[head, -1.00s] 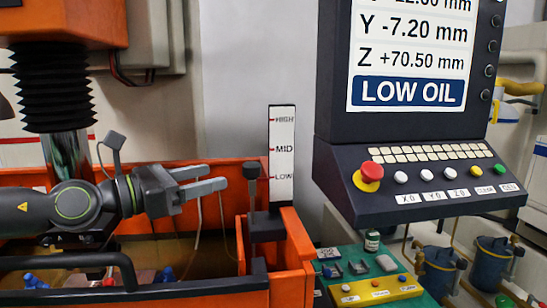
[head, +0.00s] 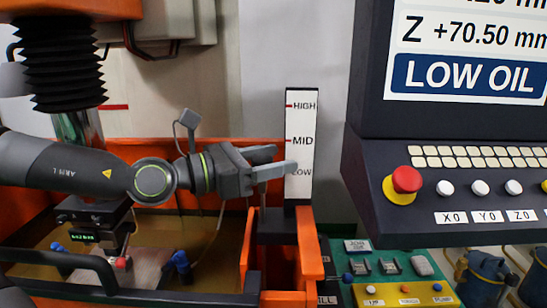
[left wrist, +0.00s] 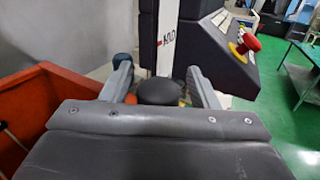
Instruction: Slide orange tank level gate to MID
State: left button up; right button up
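The orange tank (head: 310,255) has a level gate with a dark knob (left wrist: 158,92), which shows between my fingers in the left wrist view. A white scale (head: 301,130) marked HIGH, MID and LOW stands behind. My left gripper (head: 284,160) is at about the LOW mark in the head view. In the left wrist view its two fingers (left wrist: 161,83) are spread, one on each side of the knob, with gaps visible. My right gripper is not in view.
A control panel (head: 450,200) with a red stop button (head: 405,181) stands close on the right. A green table (head: 385,268) with small parts is below it. A black bellows column (head: 55,60) hangs at the left over the tank.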

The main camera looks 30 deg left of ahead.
aim_at(289, 123)
pick_arm(q)
jog(key=shift+w, duration=0.1)
grip_shut()
notch_tip(289, 123, up, 5)
jog(key=p, duration=0.4)
jog(key=shift+f, duration=0.1)
jog(key=shift+r+p, duration=0.65)
jog(key=shift+p, duration=0.1)
jog(key=shift+o, duration=0.5)
grip_release()
jog(key=shift+f, duration=0.1)
